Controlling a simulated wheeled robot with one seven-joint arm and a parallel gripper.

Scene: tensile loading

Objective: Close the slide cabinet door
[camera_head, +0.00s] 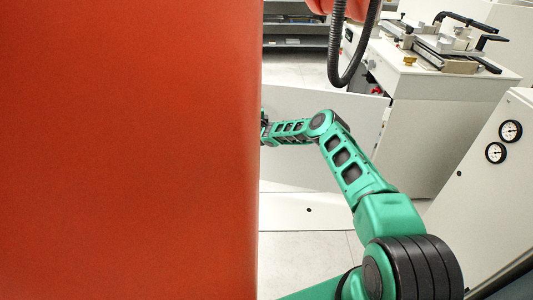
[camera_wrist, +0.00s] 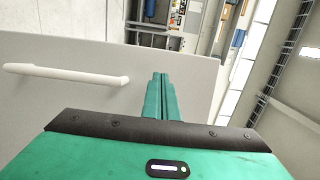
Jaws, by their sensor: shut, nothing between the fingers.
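A flat light-grey panel, which looks like the slide cabinet door (camera_wrist: 70,100), fills the left and middle of the wrist view. A white bar handle (camera_wrist: 68,76) runs across its left part. My gripper (camera_wrist: 160,78) is shut and empty, its green fingers together in front of the panel, to the right of the handle. Whether the fingertips touch the panel I cannot tell. In the head view the panel (camera_head: 345,110) stands behind my green arm, and my gripper's end is mostly hidden by a large orange-red surface.
The orange-red surface (camera_head: 130,150) blocks the left half of the head view. A black hose (camera_head: 345,75) hangs at the top. A white bench (camera_head: 440,110) with a metal fixture (camera_head: 450,48) stands behind right. A white cabinet with gauges (camera_head: 495,153) stands at the right.

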